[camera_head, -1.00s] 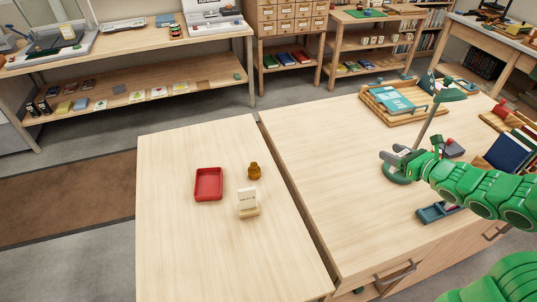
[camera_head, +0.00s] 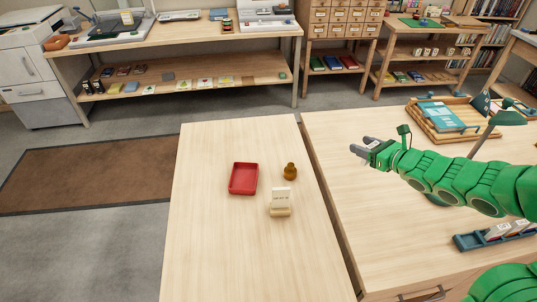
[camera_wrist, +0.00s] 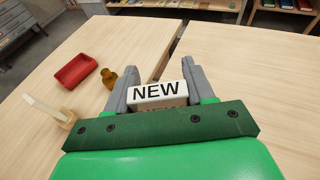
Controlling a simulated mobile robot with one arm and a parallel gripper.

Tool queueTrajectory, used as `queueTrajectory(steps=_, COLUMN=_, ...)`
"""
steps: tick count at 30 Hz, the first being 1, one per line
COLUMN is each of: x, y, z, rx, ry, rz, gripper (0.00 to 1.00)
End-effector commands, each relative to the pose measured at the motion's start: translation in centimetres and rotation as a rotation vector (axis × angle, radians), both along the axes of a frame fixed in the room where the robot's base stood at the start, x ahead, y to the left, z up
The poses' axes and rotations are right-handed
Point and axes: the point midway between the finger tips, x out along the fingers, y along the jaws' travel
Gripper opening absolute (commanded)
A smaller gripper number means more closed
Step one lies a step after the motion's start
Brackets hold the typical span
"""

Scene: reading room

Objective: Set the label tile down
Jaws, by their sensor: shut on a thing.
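A white label tile (camera_wrist: 158,92) with black "NEW" lettering is clamped between the grey fingers of my gripper (camera_wrist: 157,88) in the wrist view. In the head view my gripper (camera_head: 362,149) reaches in from the right, over the left part of the right-hand table (camera_head: 365,220). The tile is a small pale patch there. The left-hand table (camera_head: 225,240) carries a red tray (camera_head: 243,179), a brown bottle-like object (camera_head: 290,171) and a white card in a wooden stand (camera_head: 281,200). In the wrist view these three lie left of my gripper. The tray looks empty.
A narrow gap separates the two tables. The right-hand table has a wooden tray with a teal folder (camera_head: 440,116), a green lamp (camera_head: 508,118) and a blue rack of tiles (camera_head: 497,235). Most of the left-hand table is bare. A brown mat (camera_head: 80,176) lies on the floor.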

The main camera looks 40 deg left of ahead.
Motion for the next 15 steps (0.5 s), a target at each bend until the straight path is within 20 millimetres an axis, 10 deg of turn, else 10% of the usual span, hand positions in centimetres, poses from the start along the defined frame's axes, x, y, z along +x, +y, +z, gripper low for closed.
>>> queueTrajectory(steps=15, x=-5.2, y=11.0, z=0.2, rx=0.001, ry=0.006, rz=0.138, gripper=0.22)
